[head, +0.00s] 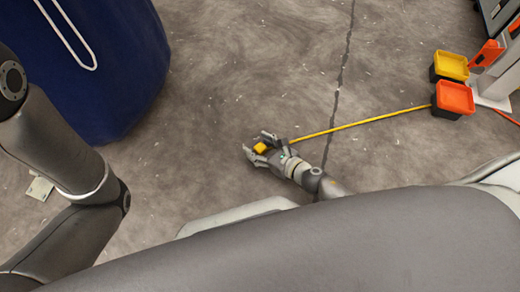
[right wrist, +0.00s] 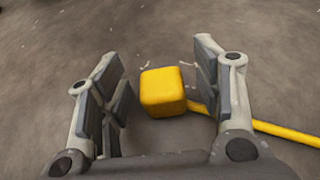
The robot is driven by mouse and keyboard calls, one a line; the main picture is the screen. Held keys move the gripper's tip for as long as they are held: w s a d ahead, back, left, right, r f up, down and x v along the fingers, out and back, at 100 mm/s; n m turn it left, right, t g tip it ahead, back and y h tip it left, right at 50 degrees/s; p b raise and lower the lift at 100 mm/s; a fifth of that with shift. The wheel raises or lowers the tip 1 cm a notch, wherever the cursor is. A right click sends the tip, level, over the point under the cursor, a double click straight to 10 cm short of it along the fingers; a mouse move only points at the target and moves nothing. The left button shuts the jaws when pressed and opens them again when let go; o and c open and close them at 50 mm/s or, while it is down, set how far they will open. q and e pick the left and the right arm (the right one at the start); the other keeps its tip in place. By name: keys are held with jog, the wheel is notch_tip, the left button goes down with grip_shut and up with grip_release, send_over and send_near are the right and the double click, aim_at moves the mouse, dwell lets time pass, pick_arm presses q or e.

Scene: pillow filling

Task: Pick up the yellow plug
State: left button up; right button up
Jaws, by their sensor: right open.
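The yellow plug (right wrist: 163,92) is a small block on the floor with a yellow cable (right wrist: 285,132) leading from it. In the right wrist view it sits between the two fingers of my right gripper (right wrist: 160,88), with a gap on both sides. My right gripper is open. In the head view the plug (head: 260,148) shows at the fingers of my right gripper (head: 257,149), down near the floor. My left arm comes in at the left of the head view, but its gripper is not in view.
The cable runs right to a red-orange box (head: 455,97), with a yellow box (head: 451,66) behind it. A large dark blue container (head: 110,90) stands at the upper left. A small pale object (head: 40,188) lies on the floor at left. The floor around the plug is clear.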

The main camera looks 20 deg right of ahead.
jog(key=shift+w+a+f, duration=0.15)
jog(key=shift+w, duration=0.2)
jog(key=c, duration=1.1)
jog(key=shift+c, duration=0.2)
jog(key=shift+r, duration=0.2)
